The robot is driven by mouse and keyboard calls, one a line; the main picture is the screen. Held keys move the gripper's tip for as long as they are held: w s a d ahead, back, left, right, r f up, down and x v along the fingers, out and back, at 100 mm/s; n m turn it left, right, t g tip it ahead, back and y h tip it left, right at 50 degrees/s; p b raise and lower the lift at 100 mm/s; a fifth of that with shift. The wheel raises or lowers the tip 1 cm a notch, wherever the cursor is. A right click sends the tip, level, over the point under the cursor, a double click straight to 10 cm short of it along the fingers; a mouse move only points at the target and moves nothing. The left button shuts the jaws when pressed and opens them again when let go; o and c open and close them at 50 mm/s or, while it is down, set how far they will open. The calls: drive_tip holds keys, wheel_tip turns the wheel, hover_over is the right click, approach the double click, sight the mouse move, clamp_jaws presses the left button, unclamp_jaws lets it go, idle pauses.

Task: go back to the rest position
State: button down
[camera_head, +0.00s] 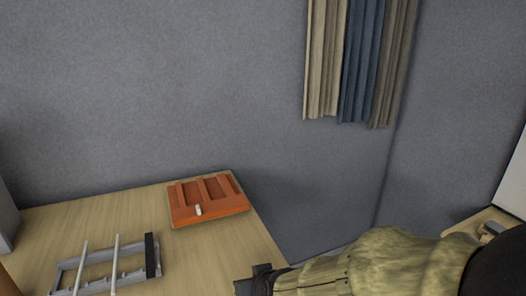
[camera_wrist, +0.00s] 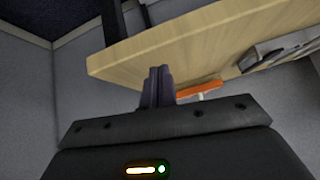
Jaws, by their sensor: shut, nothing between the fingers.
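My gripper (camera_wrist: 158,76) shows in the wrist view with its two dark fingers pressed together and nothing between them. In the head view its dark end (camera_head: 256,281) is at the bottom edge, just off the right side of the wooden table (camera_head: 225,250). My arm reaches in from the lower right in the head view. The table also shows in the wrist view (camera_wrist: 130,60), its corner beyond and to the left of the fingers. The gripper appears clear of the table and touches nothing that I can see.
An orange tray (camera_head: 238,203) with compartments and a small white piece at its front lies near the table's far right corner. A grey rack (camera_head: 152,257) with light rods is at the lower left. Curtains (camera_head: 357,60) hang on the grey wall. Another wooden surface (camera_head: 480,219) is at right.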

drive_tip(key=s+d+f+m+g+h, duration=0.2)
drive_tip(key=d+f+g, duration=0.1)
drive_tip(key=d, duration=0.6)
drive_tip(key=s+d+f+m+g+h, duration=0.1)
drive_tip(key=s+d+f+g, duration=0.15)
drive_tip(key=d, duration=0.55)
wheel_tip(320, 180, up, 18)
drive_tip(key=p, duration=1.7)
drive_tip(key=shift+w+f+p, duration=0.15)
drive_tip(key=shift+w+p, duration=0.05)
drive_tip(key=shift+p, duration=0.15)
drive_tip(key=shift+t, duration=0.25)
